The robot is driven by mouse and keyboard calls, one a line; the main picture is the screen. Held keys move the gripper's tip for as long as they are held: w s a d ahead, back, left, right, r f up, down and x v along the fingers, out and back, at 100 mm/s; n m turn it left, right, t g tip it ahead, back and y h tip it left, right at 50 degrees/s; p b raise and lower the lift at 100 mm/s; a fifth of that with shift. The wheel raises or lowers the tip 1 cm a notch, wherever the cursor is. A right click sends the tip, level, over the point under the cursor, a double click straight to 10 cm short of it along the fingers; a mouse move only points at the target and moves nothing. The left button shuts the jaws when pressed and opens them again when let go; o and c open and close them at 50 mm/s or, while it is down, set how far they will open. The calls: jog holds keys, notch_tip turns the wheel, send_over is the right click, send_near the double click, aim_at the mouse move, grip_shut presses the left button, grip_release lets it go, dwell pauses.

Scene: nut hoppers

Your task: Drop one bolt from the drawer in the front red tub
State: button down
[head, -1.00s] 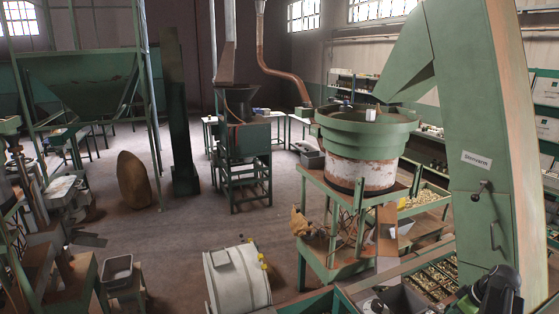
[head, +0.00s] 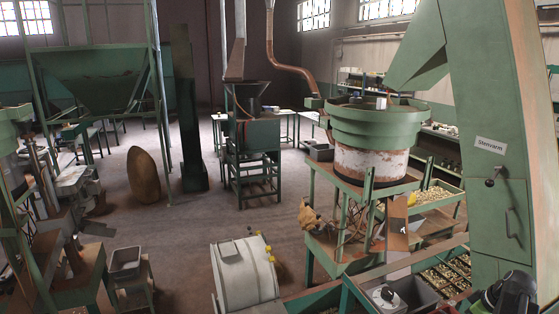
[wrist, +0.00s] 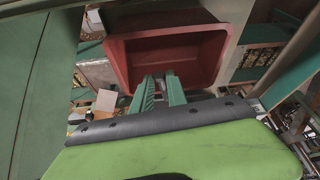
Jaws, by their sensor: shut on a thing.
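In the wrist view a red tub (wrist: 123,58) lies just beyond my fingertips, with its open mouth facing me. Its visible inside looks empty. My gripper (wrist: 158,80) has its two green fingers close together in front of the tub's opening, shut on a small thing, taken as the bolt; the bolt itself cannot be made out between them. Whether the fingertips are inside the rim is hard to tell. In the head view only a dark and green part of my arm shows at the lower right. I cannot pick out the drawer or the red tub there.
A green bowl feeder (head: 375,128) stands on a green stand at centre right. A tall green machine column (head: 487,190) rises at the right. A white drum (head: 243,275) stands on the floor.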

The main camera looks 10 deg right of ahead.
jog(key=c, duration=1.2)
grip_release()
jog(key=shift+c, duration=0.2)
jog(key=p+v, duration=1.1)
jog(key=v, duration=0.1)
